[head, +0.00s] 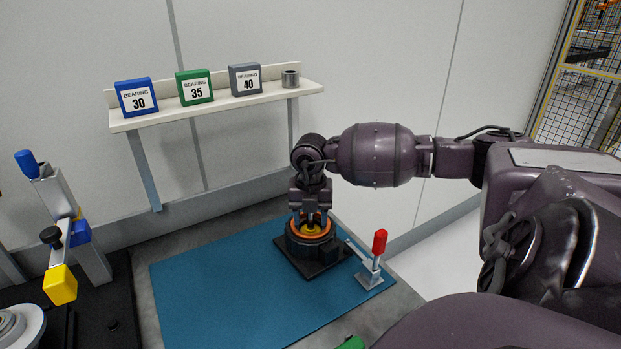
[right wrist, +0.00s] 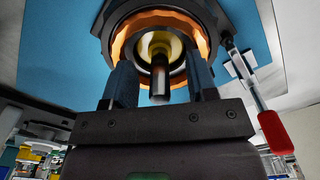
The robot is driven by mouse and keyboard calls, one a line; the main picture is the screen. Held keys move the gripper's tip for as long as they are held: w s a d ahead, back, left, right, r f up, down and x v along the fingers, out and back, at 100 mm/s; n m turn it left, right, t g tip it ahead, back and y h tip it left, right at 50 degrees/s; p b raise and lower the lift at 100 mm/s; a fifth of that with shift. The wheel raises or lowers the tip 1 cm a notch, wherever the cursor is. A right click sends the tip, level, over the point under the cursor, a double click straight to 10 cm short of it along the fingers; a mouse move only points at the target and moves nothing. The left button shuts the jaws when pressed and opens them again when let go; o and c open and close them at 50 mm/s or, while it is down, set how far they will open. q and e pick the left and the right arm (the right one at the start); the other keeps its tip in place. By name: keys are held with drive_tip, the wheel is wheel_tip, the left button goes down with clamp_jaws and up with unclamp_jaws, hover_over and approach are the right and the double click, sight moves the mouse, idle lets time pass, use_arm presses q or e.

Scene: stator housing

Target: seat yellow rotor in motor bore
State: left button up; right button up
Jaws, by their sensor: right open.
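The dark motor housing (head: 300,249) stands on a flat black base on the blue mat, with an orange ring (head: 323,233) around its bore. The yellow rotor (head: 311,231) shows inside the ring, and in the right wrist view the rotor (right wrist: 174,46) sits within the bore, its grey shaft (right wrist: 159,85) pointing out toward the camera. How deep it sits I cannot tell. My right gripper (head: 311,213) is directly above the housing. In the right wrist view its fingers (right wrist: 161,82) are open on either side of the shaft, with gaps visible. My left gripper is not in view.
A red-handled toggle clamp (head: 379,243) stands just right of the housing. The left part of the blue mat (head: 210,290) is clear. A shelf (head: 220,105) behind holds three bearing boxes and a metal sleeve (head: 290,79). A press-like fixture (head: 60,283) stands at left.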

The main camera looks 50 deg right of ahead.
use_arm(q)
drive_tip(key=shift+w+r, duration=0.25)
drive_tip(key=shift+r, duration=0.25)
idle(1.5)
use_arm(e)
drive_tip(key=o, duration=0.6)
wheel_tip(320, 180, up, 4)
drive_tip(key=shift+w+r+p, duration=0.1)
drive_tip(key=shift+r+p, duration=0.05)
drive_tip(key=shift+p, duration=0.35)
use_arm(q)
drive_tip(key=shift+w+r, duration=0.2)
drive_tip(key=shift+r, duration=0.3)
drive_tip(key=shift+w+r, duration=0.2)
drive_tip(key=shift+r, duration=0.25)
use_arm(e)
wheel_tip(320, 180, up, 7)
drive_tip(key=shift+f, duration=0.2)
